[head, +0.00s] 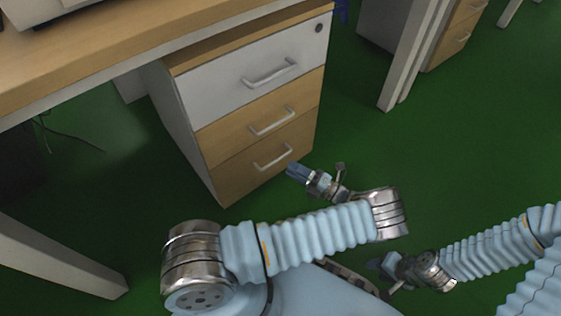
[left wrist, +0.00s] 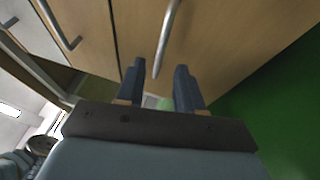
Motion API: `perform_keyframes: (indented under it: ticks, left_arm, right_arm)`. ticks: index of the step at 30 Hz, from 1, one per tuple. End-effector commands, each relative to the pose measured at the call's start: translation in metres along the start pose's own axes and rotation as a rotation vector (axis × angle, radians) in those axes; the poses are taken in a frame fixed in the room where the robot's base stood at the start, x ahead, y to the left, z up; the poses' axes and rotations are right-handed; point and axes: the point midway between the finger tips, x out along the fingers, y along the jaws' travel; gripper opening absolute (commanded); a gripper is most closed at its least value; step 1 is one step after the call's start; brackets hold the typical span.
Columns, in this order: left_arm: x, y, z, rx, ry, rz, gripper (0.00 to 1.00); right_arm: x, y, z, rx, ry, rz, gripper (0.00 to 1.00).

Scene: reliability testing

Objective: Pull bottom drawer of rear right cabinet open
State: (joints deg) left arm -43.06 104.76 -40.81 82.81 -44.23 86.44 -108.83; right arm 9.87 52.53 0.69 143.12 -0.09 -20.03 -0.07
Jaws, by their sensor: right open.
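The cabinet (head: 190,125) under the desk has a white top drawer and two wood-coloured drawers. The bottom drawer (head: 245,178) looks flush with the others, and its silver bar handle (head: 273,158) faces me. My left gripper (head: 295,170) is just right of that handle, close to the drawer front. In the left wrist view, my left gripper (left wrist: 160,72) is open, and the handle (left wrist: 167,35) runs down to between its fingertips; contact cannot be told. My right gripper (head: 379,266) is low over the floor at the right, away from the cabinet, and open.
The wooden desk top (head: 120,45) overhangs the cabinet at the upper left, with a white desk leg (head: 60,255) at the lower left. Another desk leg (head: 410,60) and cabinet (head: 455,40) stand at the upper right. Green floor (head: 470,150) is clear on the right.

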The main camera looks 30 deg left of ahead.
Motion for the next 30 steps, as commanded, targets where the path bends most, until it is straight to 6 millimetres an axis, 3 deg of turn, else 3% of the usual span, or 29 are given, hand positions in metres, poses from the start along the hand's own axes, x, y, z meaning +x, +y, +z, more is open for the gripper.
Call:
perform_keyframes:
  ticks: [3, 9, 20, 27, 30]
  left_arm:
    - [0.024, 0.0, 0.0, 0.001, 0.001, 0.001, 0.36]
    - [0.048, -0.001, 0.0, -0.001, 0.0, -0.001, 0.36]
    - [0.054, -0.001, 0.0, -0.001, 0.0, -0.003, 0.36]
    - [0.054, -0.001, 0.0, -0.001, 0.0, -0.003, 0.0]
    - [0.054, -0.001, 0.0, -0.001, 0.0, -0.003, 0.0]
  right_arm:
    - [-0.001, 0.0, 0.0, 0.0, 0.0, 0.0, 0.43]
    - [-0.001, -0.001, 0.0, 0.0, -0.001, 0.0, 0.43]
    - [-0.001, 0.0, 0.0, 0.0, 0.0, 0.0, 0.43]
    - [-0.001, -0.001, 0.0, 0.0, -0.001, 0.0, 0.43]
    - [-0.001, -0.001, 0.0, 0.0, 0.0, 0.0, 0.43]
